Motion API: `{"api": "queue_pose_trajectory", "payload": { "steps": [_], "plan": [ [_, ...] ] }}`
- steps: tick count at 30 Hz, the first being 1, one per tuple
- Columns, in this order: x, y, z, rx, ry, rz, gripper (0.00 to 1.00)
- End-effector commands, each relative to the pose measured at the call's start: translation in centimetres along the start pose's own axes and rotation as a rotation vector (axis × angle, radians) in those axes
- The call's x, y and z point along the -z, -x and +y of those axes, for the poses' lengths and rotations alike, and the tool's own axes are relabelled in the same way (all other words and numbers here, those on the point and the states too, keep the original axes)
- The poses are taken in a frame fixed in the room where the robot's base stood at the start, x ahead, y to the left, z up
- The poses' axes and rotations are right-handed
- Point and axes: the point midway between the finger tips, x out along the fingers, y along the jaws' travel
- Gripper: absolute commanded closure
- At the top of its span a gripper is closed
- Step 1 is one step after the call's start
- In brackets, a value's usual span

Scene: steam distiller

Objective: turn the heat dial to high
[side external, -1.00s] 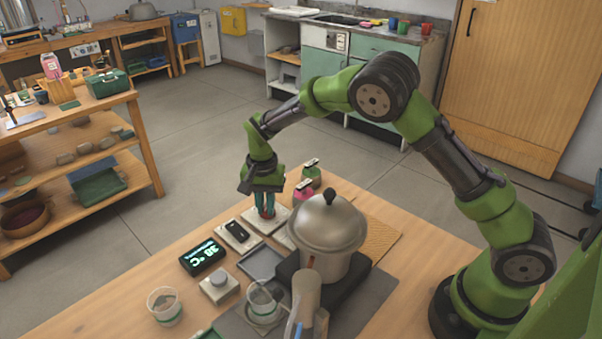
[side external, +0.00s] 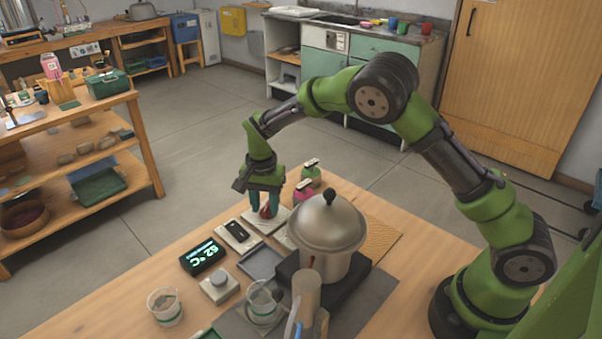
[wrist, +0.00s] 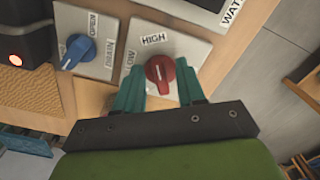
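The red heat dial (wrist: 160,72) sits on a light panel marked HIGH and LOW in the wrist view. Its pale pointer mark is too small to read surely. The dial also shows in the side view (side external: 265,212), partly hidden by my fingers. My gripper (wrist: 160,68) is low over the panel with one teal finger on each side of the dial. The fingers stand apart, with a slight gap to the dial. The display (side external: 203,255) is lit and seems to read 62 °C.
The metal pot (side external: 327,235) stands close by on a dark base. Small pink (side external: 304,190) and green (side external: 312,173) bottles stand behind the dial. A clear beaker (side external: 164,305) is at the front left.

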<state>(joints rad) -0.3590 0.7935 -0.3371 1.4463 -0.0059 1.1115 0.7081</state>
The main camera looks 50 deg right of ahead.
Motion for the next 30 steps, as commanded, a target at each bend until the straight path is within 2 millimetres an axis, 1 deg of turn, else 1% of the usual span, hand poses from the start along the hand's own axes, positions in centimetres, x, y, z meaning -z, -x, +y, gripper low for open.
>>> {"api": "queue_pose_trajectory", "payload": {
  "steps": [8, 11, 13, 17, 24, 30],
  "plan": [
    [0.0, -0.1, 0.1, -0.002, 0.003, 0.0, 0.6],
    [0.0, 0.4, 0.0, -0.001, 0.003, 0.0, 0.6],
    [0.0, 1.3, 0.0, 0.0, 0.003, 0.0, 0.6],
    [0.0, 3.9, -0.1, 0.003, 0.003, 0.001, 0.6],
    [0.0, 9.8, -0.1, 0.004, 0.003, 0.002, 0.6],
    [0.0, 14.1, 0.0, 0.002, 0.002, 0.001, 0.6]
  ]
}}
